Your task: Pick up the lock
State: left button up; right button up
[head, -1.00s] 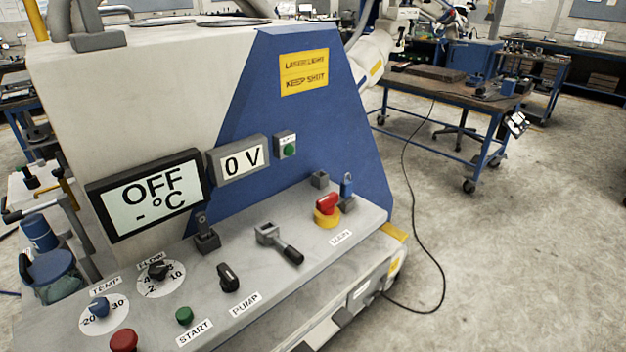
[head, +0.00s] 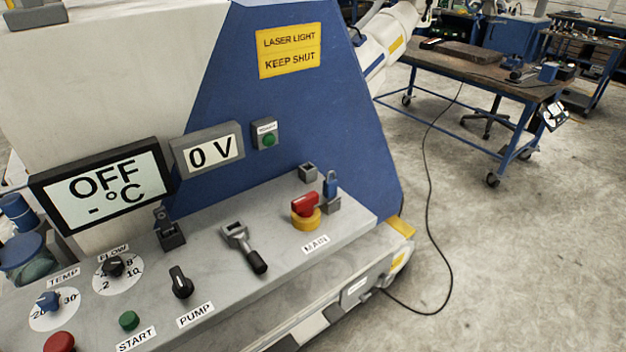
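From this angle I cannot tell whether the lock is fastened to anything. Neither of my grippers shows in the head view.
The sloping panel (head: 345,232) carries a black-handled lever (head: 244,248), a PUMP knob (head: 181,282), a green START button (head: 129,320) and a red button (head: 59,342). A cable (head: 428,190) runs over the open floor at right, near a workbench (head: 480,75).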

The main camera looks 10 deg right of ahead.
aim_at(330, 185)
jog(key=i+l+u, duration=0.1)
jog(key=l+u, duration=0.3)
jog(key=l, duration=0.35)
jog(key=l+u, duration=0.4)
jog(key=l, duration=0.35)
